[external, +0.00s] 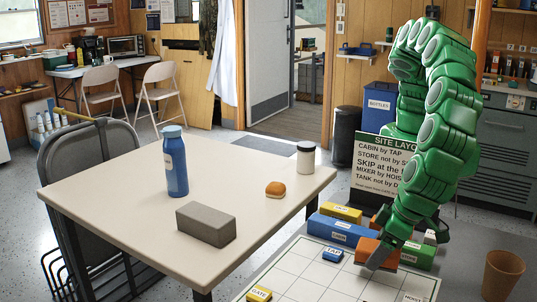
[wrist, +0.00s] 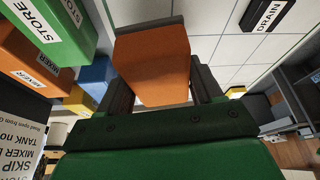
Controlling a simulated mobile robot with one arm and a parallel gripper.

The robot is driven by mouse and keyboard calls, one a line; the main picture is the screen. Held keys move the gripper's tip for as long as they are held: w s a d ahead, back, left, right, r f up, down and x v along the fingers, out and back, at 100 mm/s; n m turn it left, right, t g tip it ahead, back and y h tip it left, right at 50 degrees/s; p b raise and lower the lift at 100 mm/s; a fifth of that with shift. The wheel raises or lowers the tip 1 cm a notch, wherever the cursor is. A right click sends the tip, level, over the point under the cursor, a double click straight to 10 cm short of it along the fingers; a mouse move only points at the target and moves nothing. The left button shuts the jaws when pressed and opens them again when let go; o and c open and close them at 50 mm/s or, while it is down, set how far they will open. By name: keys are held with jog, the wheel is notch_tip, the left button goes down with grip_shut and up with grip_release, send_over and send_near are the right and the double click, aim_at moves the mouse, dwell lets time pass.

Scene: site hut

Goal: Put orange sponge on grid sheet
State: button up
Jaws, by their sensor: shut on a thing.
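The orange sponge (external: 371,247) is a plain block between the fingers of my gripper (external: 380,256). In the wrist view the sponge (wrist: 155,68) fills the space between the two dark fingers of my gripper (wrist: 155,92), which is shut on it. The white grid sheet (external: 308,270) with thin dark lines lies below and to the left of the gripper. It also shows behind the sponge in the wrist view (wrist: 215,50). The sponge is low over the sheet's far right part; I cannot tell whether it touches.
Labelled blocks lie around: yellow (external: 341,212), blue (external: 341,231) and green (external: 420,256) near the sheet's far edge, blue TAP (external: 332,255) and yellow GATE (external: 259,294) on it. A sign board (external: 381,165) stands behind. The beige table (external: 120,185) is left; a brown pot (external: 502,275) is right.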

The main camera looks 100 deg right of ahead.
jog(key=shift+f, duration=0.1)
jog(key=shift+w+a+f, duration=0.2)
jog(key=shift+a+f, duration=0.1)
jog(key=shift+f, duration=1.45)
jog(key=shift+f, duration=0.1)
jog(key=o, duration=1.1)
jog(key=v, duration=1.2)
